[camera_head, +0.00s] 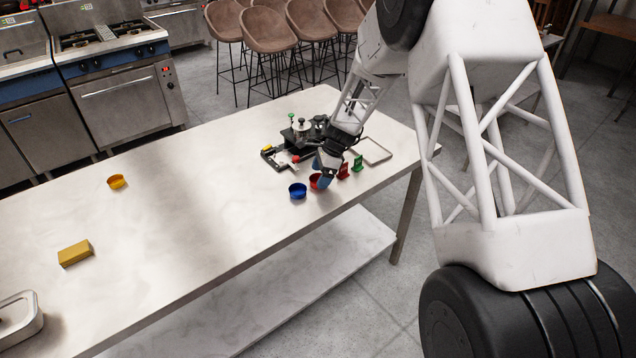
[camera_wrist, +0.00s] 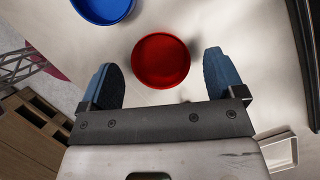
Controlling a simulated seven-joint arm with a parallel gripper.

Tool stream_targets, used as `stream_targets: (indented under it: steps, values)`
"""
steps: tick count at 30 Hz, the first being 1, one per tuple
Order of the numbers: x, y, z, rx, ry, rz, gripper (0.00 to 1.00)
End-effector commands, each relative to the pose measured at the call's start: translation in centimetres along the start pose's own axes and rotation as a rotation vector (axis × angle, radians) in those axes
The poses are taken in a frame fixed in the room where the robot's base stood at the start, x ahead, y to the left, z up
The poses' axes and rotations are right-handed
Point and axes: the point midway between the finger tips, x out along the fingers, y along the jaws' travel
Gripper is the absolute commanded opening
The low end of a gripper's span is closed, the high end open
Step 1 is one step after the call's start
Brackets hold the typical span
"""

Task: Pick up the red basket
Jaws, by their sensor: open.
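The red basket (camera_wrist: 161,61) is a small round bowl shape, seen from above in the wrist view. In the head view only a part of the red basket (camera_head: 315,182) shows, beside my gripper (camera_head: 322,178), which hides the rest. In the wrist view my gripper (camera_wrist: 164,82) is open, with one blue fingertip to the left and one to the right of the basket. I cannot tell how high the fingertips are above the table.
A blue basket (camera_head: 297,191) stands just left of the red one. Red and green pieces (camera_head: 343,170) stand close on the right, with a shallow tray (camera_head: 371,151) behind. Dark equipment (camera_head: 302,133) stands behind. A yellow basket (camera_head: 117,181) and yellow block (camera_head: 75,253) lie far left; the table's middle is clear.

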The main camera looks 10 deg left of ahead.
Motion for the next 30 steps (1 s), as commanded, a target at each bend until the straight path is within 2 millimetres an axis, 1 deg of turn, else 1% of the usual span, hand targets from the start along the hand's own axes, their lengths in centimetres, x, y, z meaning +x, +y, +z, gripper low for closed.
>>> stream_targets:
  steps: [3, 6, 22, 23, 30]
  values:
    - [1.01, 0.01, 0.02, 0.000, 0.000, 0.001, 0.88]
    - [1.36, 0.00, 0.00, 0.000, 0.000, 0.001, 0.88]
    - [1.35, -0.02, -0.01, 0.000, 0.000, 0.000, 0.88]
    - [1.35, -0.02, -0.01, 0.000, 0.000, 0.000, 0.85]
    - [1.35, -0.02, 0.00, 0.000, 0.000, 0.000, 0.48]
